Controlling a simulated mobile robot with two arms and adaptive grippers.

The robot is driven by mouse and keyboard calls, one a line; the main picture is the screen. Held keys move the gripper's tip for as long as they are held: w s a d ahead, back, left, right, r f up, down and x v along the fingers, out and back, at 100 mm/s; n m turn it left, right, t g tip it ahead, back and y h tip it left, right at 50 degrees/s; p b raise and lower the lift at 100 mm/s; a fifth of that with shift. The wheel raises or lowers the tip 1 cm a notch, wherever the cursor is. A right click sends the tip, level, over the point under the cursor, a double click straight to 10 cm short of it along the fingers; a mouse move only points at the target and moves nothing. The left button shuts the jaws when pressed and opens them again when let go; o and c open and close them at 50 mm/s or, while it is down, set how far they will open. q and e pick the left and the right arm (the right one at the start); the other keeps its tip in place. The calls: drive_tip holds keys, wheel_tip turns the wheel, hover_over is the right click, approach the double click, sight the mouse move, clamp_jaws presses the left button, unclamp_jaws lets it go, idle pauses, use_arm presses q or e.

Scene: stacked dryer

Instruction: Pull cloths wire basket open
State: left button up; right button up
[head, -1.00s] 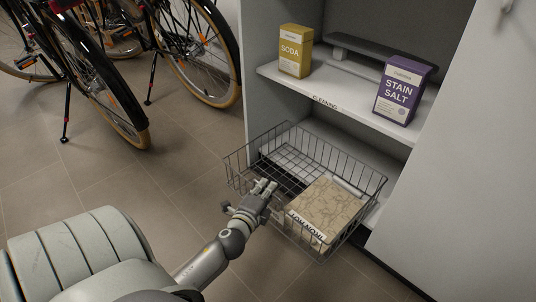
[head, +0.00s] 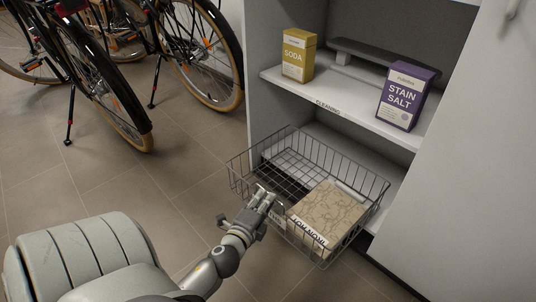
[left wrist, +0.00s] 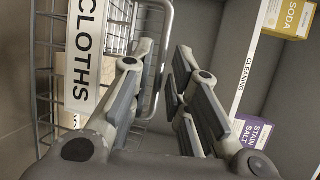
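The wire basket (head: 345,243) sticks out of the bottom of the cabinet, below the shelf. A tan patterned package (head: 328,213) lies in its right part. My left gripper (head: 265,194) is at the basket's front side, near the top rim. In the left wrist view the white CLOTHS label (left wrist: 86,52) hangs on the wires left of my left gripper (left wrist: 165,50). Its two fingers stand apart with a gap between them, and nothing is clearly gripped. In the head view the label is mostly hidden by the gripper. My right gripper is not in view.
Above the basket, the CLEANING shelf (head: 345,115) holds a yellow SODA box (head: 298,55) and a purple STAIN SALT box (head: 406,95). A white cabinet panel (head: 460,170) stands at the right. Bicycles (head: 110,90) stand at the back left. The tiled floor before the basket is clear.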

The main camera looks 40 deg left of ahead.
use_arm(q)
drive_tip(key=v, duration=0.8)
drive_tip(key=shift+r, duration=0.1)
